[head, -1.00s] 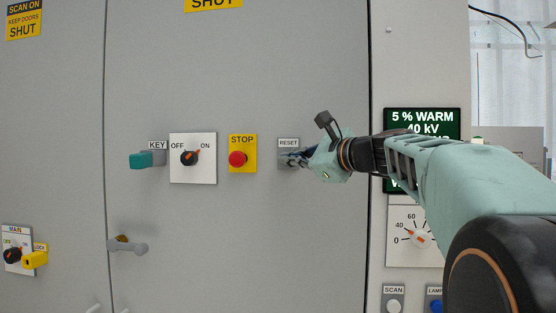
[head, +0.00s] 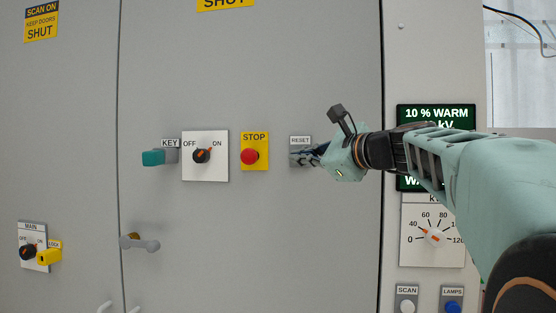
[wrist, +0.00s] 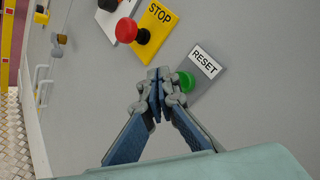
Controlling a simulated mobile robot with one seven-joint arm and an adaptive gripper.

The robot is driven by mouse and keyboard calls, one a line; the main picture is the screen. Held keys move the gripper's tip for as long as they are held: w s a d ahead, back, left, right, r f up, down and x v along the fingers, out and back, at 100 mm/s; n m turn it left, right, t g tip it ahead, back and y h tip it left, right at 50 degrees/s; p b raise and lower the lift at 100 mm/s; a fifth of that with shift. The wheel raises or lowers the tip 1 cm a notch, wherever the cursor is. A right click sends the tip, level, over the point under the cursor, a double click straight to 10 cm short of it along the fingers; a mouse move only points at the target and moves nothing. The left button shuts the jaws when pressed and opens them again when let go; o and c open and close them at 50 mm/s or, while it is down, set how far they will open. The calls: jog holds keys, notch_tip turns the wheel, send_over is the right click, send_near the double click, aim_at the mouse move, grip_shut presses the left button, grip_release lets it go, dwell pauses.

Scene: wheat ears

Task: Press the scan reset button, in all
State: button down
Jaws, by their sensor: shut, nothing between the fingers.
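The RESET plate (head: 300,141) is grey with a white label, on the cabinet door right of the STOP button. In the wrist view the RESET label (wrist: 204,63) is clear, and a round green button (wrist: 186,82) stands out from the same plate. My gripper (head: 301,157) covers the button in the head view. In the wrist view my gripper (wrist: 158,77) is shut and empty, its fingertips just left of the green button and partly overlapping its edge. I cannot tell whether they touch it.
The red STOP button (head: 249,156) sits close left of RESET. Further left are the OFF/ON switch (head: 202,156) and the teal key (head: 153,158). Right of the door are a green display (head: 436,113) reading "10 % WARM", a dial (head: 433,237), and SCAN (head: 406,306) and LAMPS (head: 452,306) buttons.

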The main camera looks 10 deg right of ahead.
jog(key=s, duration=0.2)
jog(key=s+a+b, duration=0.1)
jog(key=shift+s+a, duration=0.1)
jog(key=shift+s, duration=0.3)
jog(key=shift+w, duration=0.15)
dwell(0.3)
